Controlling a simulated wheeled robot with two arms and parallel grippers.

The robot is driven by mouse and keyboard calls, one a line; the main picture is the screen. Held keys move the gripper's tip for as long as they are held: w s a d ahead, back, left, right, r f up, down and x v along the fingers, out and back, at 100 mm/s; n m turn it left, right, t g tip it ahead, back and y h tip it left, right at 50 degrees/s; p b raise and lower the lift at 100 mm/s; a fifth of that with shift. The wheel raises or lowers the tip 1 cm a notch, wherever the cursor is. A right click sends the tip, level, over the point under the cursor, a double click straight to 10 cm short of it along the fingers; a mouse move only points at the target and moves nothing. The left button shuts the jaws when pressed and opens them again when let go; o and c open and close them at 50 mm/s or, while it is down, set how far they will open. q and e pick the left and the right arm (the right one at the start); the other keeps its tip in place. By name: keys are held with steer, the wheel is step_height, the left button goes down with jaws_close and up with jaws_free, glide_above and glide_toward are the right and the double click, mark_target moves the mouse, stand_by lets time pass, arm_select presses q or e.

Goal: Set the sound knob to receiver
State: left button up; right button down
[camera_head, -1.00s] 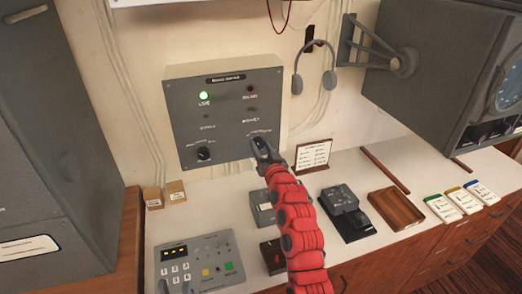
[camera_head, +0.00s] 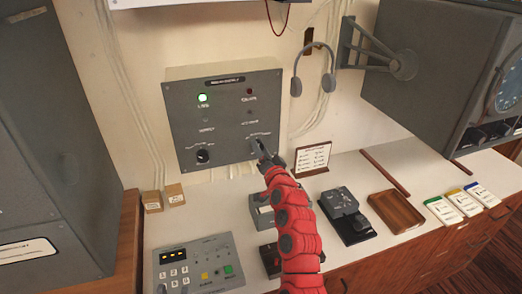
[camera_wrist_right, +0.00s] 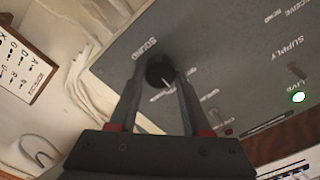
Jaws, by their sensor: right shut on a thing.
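The sound knob (camera_wrist_right: 158,70) is a round dark knob with a white pointer line, at the lower right of the grey wall panel (camera_head: 222,122). In the wrist view the word SOUND stands beside it, and its pointer points down and slightly right. The small position labels are too blurred to read. My right gripper (camera_head: 259,147) is at the knob, its two fingers (camera_wrist_right: 158,85) shut on its sides.
A second knob (camera_head: 203,156) is at the panel's lower left, below a lit green lamp (camera_head: 202,98). A headset (camera_head: 314,70) hangs to the right, above a small framed card (camera_head: 313,158).

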steer(key=shift+c, duration=1.8)
jaws_free()
steer(key=shift+s, duration=0.1)
steer(key=b+v, duration=0.5)
steer(key=v, duration=1.2)
steer(key=shift+d, duration=0.15)
